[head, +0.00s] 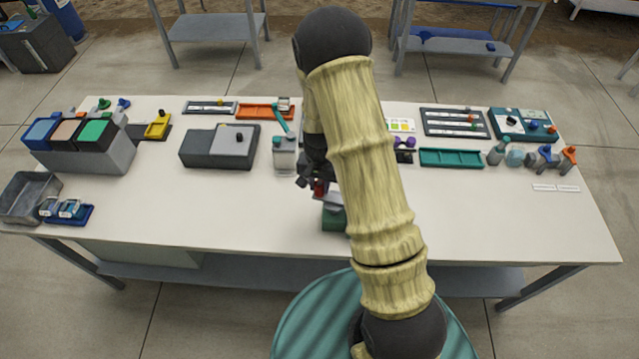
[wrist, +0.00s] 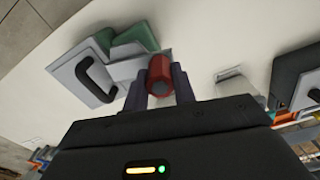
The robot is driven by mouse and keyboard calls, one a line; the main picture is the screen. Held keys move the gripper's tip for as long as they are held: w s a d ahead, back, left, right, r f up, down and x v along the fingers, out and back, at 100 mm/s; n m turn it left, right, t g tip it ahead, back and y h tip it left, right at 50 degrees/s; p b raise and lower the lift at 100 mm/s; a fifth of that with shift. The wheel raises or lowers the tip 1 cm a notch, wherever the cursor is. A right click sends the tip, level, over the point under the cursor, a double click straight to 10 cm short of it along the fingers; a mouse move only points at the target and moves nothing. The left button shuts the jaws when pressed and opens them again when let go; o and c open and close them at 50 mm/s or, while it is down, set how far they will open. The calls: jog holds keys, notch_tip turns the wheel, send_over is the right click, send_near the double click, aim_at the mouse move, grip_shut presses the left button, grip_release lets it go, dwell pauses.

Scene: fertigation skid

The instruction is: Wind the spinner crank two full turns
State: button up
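The spinner is a small box with a green body (head: 333,220) and grey parts, near the front middle of the table, partly hidden by my arm. In the wrist view its green body (wrist: 136,38) and a grey plate with a black handle (wrist: 88,78) show at upper left. A light grey crank arm (wrist: 126,70) reaches from it to a red knob (wrist: 159,76). The knob also shows in the head view (head: 319,188). My gripper (wrist: 160,82) has one dark finger on each side of the red knob, with no clear gap, and appears shut on it.
A clear bottle with a teal top (head: 284,153) stands just left of my gripper. A grey block (head: 207,147) lies farther left, and a teal tray (head: 450,158) lies to the right. The table's front right is mostly bare.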

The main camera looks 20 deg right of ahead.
jog(key=shift+o, duration=1.4)
jog(key=shift+c, duration=0.7)
jog(key=shift+o, duration=0.3)
jog(key=shift+w+d, duration=0.85)
jog(key=shift+w, duration=0.05)
jog(key=shift+w+d+f, duration=0.1)
jog(key=shift+d+f, duration=0.05)
jog(key=shift+d, duration=1)
jog(key=shift+c, duration=0.3)
jog(key=shift+o, duration=0.3)
jog(key=shift+d, duration=0.1)
